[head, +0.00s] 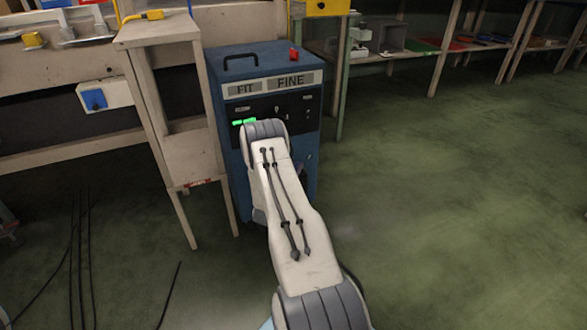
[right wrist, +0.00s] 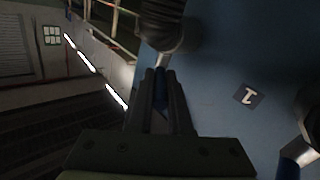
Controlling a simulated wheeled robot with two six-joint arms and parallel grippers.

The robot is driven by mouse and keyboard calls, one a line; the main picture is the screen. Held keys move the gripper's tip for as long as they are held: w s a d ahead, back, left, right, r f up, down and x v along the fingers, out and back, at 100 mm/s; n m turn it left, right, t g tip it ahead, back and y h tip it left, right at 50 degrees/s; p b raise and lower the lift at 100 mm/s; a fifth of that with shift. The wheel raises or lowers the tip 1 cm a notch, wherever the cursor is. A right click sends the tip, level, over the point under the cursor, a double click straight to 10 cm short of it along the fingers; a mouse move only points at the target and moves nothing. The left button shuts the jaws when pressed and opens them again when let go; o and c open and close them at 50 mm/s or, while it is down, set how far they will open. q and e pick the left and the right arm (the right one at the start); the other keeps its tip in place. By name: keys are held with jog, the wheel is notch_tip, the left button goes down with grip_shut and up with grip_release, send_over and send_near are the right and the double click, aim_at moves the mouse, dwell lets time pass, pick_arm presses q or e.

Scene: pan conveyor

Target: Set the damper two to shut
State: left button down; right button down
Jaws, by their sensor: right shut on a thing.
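My right gripper (right wrist: 160,92) is shut on a blue damper lever (right wrist: 161,98) in the right wrist view. A dark rounded metal part (right wrist: 168,28) stands just beyond the fingertips. A second blue lever (right wrist: 289,168) with a metal hub (right wrist: 312,120) shows at the right edge, apart from the gripper. An upside-down plate marked 1 (right wrist: 248,95) lies on the blue surface between them. No plate marked 2 is visible. In the head view, my right arm reaches to the blue cabinet (head: 230,150) and hides the gripped lever.
The cabinet carries a FIT FINE sign (head: 272,84), a black panel (head: 297,105), a top handle (head: 241,60) and a red part (head: 294,54). A beige wooden stand (head: 158,120) is close on its left. Shelves (head: 440,48) stand behind. The green floor to the right is clear.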

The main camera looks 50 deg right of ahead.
jog(key=c, duration=0.8)
grip_release()
jog(key=shift+c, duration=0.2)
jog(key=p+v, duration=0.4)
jog(key=v, duration=0.6)
jog(key=shift+a+p, duration=0.2)
jog(key=shift+p, duration=0.15)
jog(key=shift+s+f, duration=0.1)
jog(key=shift+s, duration=0.05)
